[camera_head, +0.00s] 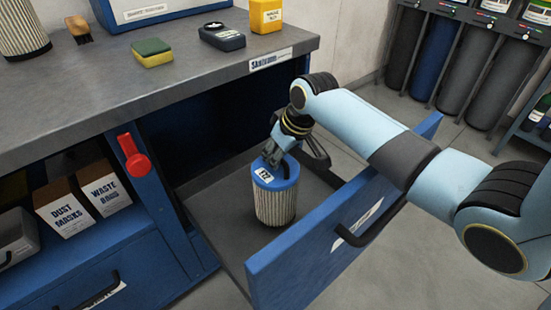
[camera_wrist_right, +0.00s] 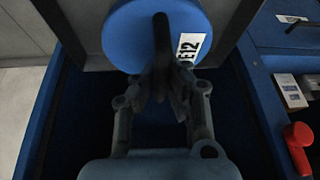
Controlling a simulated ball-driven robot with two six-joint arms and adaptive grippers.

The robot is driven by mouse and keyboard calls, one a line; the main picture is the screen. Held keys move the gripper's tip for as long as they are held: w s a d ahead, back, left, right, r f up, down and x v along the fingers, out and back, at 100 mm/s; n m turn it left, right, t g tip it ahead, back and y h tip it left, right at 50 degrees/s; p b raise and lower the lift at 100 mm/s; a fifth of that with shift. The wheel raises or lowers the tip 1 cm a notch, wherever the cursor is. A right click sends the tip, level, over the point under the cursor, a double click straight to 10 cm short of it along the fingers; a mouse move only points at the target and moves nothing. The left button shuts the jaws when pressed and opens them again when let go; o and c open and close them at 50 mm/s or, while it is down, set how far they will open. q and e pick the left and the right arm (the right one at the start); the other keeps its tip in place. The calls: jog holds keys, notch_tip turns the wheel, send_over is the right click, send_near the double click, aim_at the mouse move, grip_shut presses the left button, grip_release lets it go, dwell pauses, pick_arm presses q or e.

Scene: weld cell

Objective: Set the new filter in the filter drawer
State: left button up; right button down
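The filter (camera_head: 273,203) is a pleated, pale cylinder with a blue cap and a white "E12" label. It is upright inside the open filter drawer (camera_head: 225,238), behind the blue drawer front. I cannot tell whether its base touches the drawer floor. My right gripper (camera_head: 275,157) is above the cap, its fingers closed in on the dark handle on top. The right wrist view shows the blue cap (camera_wrist_right: 130,38) and the handle between the fingertips (camera_wrist_right: 160,92). My left gripper is not in view.
A second pleated filter (camera_head: 22,30) stands on the grey bench top (camera_head: 190,85), with a brush, sponge and yellow box. A red handle (camera_head: 133,155) sticks out on the cabinet front. Boxes (camera_head: 68,208) fill a lower shelf. Cylinders (camera_head: 440,60) stand at the back right.

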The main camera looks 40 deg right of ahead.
jog(key=shift+w+f, duration=0.1)
jog(key=shift+f, duration=0.05)
jog(key=c, duration=1.9)
grip_release()
jog(key=shift+f, duration=0.1)
jog(key=o, duration=0.4)
jog(key=p+v, duration=0.3)
jog(key=v, duration=0.9)
